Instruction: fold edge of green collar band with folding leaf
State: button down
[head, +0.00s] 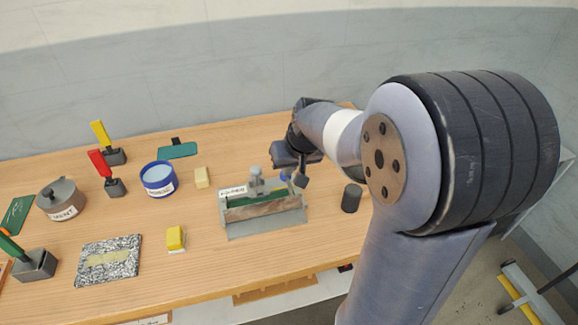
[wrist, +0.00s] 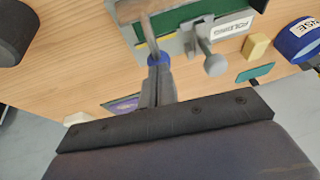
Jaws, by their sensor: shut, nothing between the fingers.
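The folding press (head: 266,227) stands mid-table, with a white label reading FOLDING in the wrist view (wrist: 233,27). Its brownish folding leaf (head: 262,208) lies along the front, and a green strip, apparently the collar band (wrist: 208,40), shows behind it. A grey knob (wrist: 214,65) sticks out at the press's back. A grey lever with a blue end (wrist: 157,59) reaches from the press to my fingertips. My gripper (head: 301,181) is shut and empty at the press's right side; whether it touches the blue end is hard to tell.
A dark cylinder (head: 351,198) stands right of the press. A cream block (head: 202,177), a blue-rimmed tub (head: 157,178), a yellow block (head: 175,238) and a speckled slab (head: 109,260) lie left. Red- and yellow-handled tools stand farther left.

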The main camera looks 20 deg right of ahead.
jog(key=shift+w+f+b, duration=0.6)
jog(key=shift+f+b, duration=0.05)
jog(key=shift+f, duration=0.05)
jog(key=shift+r, duration=0.2)
